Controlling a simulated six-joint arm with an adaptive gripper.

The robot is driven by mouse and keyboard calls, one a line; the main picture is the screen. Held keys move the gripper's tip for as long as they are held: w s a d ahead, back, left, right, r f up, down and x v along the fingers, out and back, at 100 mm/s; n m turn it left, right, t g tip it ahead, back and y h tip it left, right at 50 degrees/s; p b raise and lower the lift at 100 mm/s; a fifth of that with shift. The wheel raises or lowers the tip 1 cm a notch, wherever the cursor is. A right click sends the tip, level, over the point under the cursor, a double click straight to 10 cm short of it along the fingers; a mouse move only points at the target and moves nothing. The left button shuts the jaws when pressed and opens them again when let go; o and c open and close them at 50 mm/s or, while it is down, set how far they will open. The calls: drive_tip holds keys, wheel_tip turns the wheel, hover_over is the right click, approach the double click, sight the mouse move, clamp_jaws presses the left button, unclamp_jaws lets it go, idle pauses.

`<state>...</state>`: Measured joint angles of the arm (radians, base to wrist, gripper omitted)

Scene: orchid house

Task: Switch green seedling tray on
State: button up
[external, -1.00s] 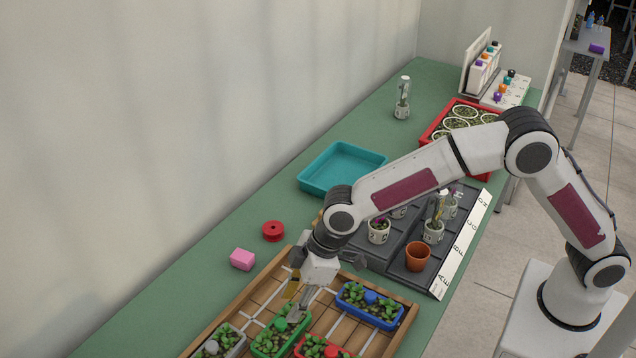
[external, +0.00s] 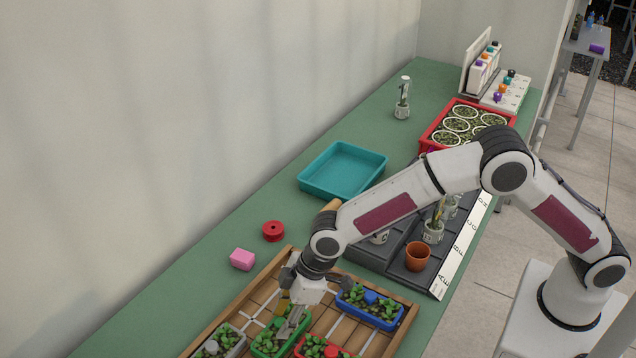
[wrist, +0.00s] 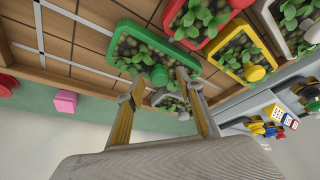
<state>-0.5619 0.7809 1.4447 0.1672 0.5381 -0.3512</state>
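The green seedling tray (external: 252,346) holds small leafy plants and sits in the wooden gridded frame (external: 342,328). It also shows in the wrist view, where its green rim (wrist: 180,51) is near the top centre. Its round green knob (wrist: 160,76) is at the tray edge facing my gripper. My gripper (external: 290,322) is low over the green tray, pointing down. In the wrist view its two fingers (wrist: 160,80) are apart, with the knob showing between their tips. I cannot tell whether they touch it. The gripper partly hides the tray in the external view.
A blue tray (external: 368,313) and a red tray (external: 302,349) sit close by in the frame, with a grey tray (external: 212,351) on the left. A yellow tray (wrist: 232,43) shows in the wrist view. A pink block (external: 242,260) and red spool (external: 273,231) lie outside the frame.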

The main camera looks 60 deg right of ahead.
clamp_jaws()
drive_tip(key=shift+d, duration=0.15)
drive_tip(key=d, duration=1.3)
drive_tip(key=shift+d, duration=0.4)
unclamp_jaws()
drive_tip(key=shift+r, duration=0.1)
